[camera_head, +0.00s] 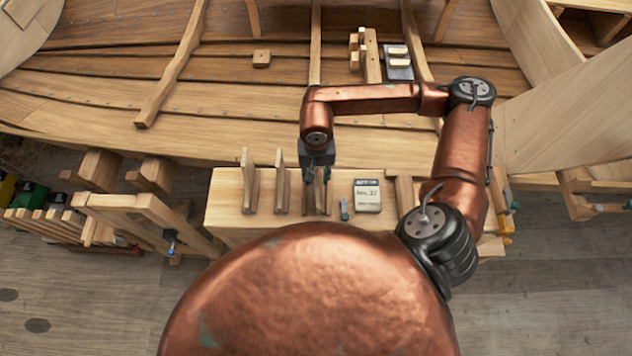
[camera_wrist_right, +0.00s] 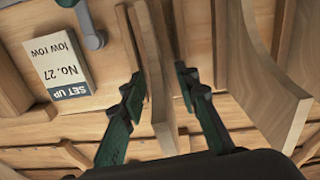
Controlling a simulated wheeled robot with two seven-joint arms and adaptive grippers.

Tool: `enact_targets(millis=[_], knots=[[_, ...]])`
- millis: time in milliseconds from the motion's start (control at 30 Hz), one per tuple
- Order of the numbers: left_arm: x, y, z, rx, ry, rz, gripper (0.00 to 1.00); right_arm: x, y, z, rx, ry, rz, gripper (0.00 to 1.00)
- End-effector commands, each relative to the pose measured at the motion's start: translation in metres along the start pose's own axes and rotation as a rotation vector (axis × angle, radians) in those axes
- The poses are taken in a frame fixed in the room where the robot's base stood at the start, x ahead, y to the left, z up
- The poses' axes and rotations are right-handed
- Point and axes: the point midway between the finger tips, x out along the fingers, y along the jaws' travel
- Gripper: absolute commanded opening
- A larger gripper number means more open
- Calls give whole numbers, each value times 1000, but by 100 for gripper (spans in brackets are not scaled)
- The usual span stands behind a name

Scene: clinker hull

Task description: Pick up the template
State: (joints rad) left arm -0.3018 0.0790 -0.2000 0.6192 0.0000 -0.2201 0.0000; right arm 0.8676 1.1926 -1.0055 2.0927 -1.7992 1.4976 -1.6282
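Several thin wooden templates stand upright on a wooden bench (camera_head: 228,222). One is at the left (camera_head: 248,180), another stands beside it (camera_head: 281,182), and a third is at my right gripper, largely hidden by it in the head view. My right gripper (camera_head: 318,172) points down over that third template. In the right wrist view, the green fingers of the gripper (camera_wrist_right: 160,84) are apart, with the template's board (camera_wrist_right: 152,75) upright between them. The left finger is close to the board; a gap shows on the right. My left gripper is not in view.
A card block (camera_head: 367,196) reading "SET UP No. 27 low row" lies right of the gripper, beside a small grey clamp-like piece (camera_head: 345,210). A curved board (camera_wrist_right: 262,75) stands close by in the wrist view. The planked hull (camera_head: 220,105) rises behind the bench.

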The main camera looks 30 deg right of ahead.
Motion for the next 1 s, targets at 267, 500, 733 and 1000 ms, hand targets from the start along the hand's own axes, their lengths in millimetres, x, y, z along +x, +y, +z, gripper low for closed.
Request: enact_targets(millis=[267, 500, 733, 1000], knots=[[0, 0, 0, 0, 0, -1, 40, 0, 0, 0, 0, 0, 0, 22], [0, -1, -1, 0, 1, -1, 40, 0, 0, 0, 0, 0, 0, 6], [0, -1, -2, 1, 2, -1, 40, 0, 0, 0, 0, 0, 0, 0], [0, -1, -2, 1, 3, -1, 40, 0, 0, 0, 0, 0, 0, 0]])
